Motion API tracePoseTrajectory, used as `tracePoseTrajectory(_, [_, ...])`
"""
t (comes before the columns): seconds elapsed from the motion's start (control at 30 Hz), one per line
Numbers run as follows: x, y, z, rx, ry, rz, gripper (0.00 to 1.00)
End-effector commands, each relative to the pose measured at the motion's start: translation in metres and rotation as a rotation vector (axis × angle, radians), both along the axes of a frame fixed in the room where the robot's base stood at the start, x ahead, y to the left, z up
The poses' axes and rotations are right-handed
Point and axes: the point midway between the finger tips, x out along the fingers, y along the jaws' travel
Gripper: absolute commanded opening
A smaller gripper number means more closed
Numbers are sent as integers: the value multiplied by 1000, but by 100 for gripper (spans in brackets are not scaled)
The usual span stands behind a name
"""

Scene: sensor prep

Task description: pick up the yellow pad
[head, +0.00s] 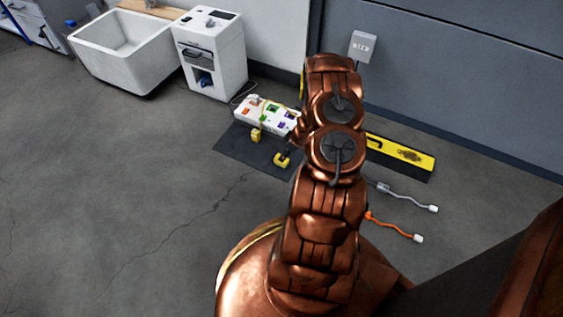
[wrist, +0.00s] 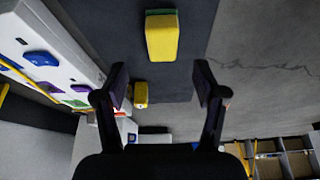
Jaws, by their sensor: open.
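A yellow pad (wrist: 162,38), a block with a thin green edge at its far end, lies on the dark mat (wrist: 190,20) in the upper middle of the wrist view. In the head view the yellow pad (head: 282,159) is on the mat just left of my arm. My gripper (wrist: 160,82) is open and empty in the wrist view, its two fingers apart. The pad shows beyond the fingertips, in line with the gap between them and not held. In the head view my arm hides the gripper.
A smaller yellow piece (wrist: 141,93) lies on the mat near the left finger. A white box (head: 266,114) with coloured parts stands at the mat's back edge. A yellow board (head: 405,155) and orange cable (head: 393,226) lie right of my arm. Floor at left is clear.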

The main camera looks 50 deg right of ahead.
Motion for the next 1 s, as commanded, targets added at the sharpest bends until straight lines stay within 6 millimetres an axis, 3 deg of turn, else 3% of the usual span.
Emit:
tracePoseTrajectory(0.7, [22, 8, -67, -3, 0, -1, 71])
tracePoseTrajectory(1.0, [23, 9, -67, -2, 2, -3, 68])
